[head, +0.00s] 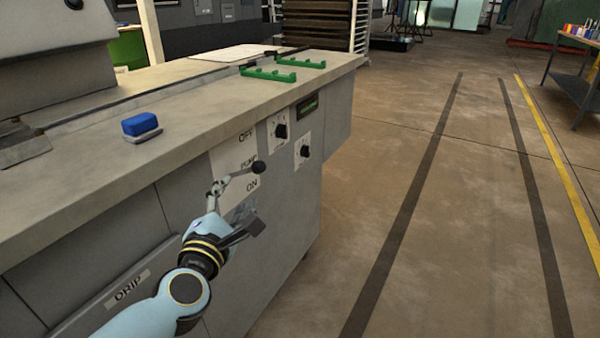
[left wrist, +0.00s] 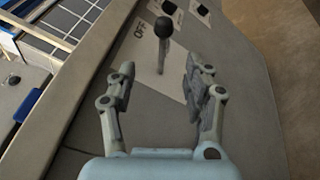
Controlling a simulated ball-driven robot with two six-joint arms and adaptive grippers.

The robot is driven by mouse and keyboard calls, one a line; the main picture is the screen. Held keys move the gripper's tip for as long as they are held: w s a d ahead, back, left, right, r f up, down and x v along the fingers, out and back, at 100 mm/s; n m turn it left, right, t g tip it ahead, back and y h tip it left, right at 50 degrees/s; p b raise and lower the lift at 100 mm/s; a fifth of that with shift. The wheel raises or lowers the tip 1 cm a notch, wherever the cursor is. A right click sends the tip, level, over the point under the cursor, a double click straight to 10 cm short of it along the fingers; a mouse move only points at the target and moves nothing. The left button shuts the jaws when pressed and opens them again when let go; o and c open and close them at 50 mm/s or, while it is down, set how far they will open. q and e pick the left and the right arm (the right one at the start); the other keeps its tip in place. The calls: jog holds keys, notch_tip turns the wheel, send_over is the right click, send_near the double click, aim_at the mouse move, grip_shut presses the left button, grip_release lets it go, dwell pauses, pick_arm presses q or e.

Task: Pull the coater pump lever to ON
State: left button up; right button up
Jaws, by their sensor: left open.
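The pump lever (head: 243,174) is a thin grey rod with a dark round knob. It sticks out from a pale plate (head: 223,160) marked OFF at the top, PUMP in the middle and ON below. The knob shows beside the PUMP and ON lettering. My left gripper (head: 241,204) is open, close in front of the plate and just below the lever. In the left wrist view the lever (left wrist: 162,45) stands in line with the gap between the spread fingers (left wrist: 160,76), its knob beyond the tips. I cannot tell whether a finger touches it. My right gripper is out of view.
The counter (head: 190,105) carries a blue block eraser-like item (head: 140,125) and two green brackets (head: 268,74). Two dark dials (head: 281,131) sit right of the plate. A DRIP panel (head: 125,290) is at lower left. The floor (head: 400,220) to the right is clear.

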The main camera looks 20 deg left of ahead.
aim_at(251, 171)
pick_arm(q)
jog(key=b+x, duration=0.1)
jog(key=x, duration=1)
jog(key=shift+w+d+f, duration=0.1)
jog(key=shift+w+f, duration=0.05)
grip_shut()
jog(key=shift+w+f, duration=0.15)
jog(key=shift+f, duration=0.05)
dwell(0.4)
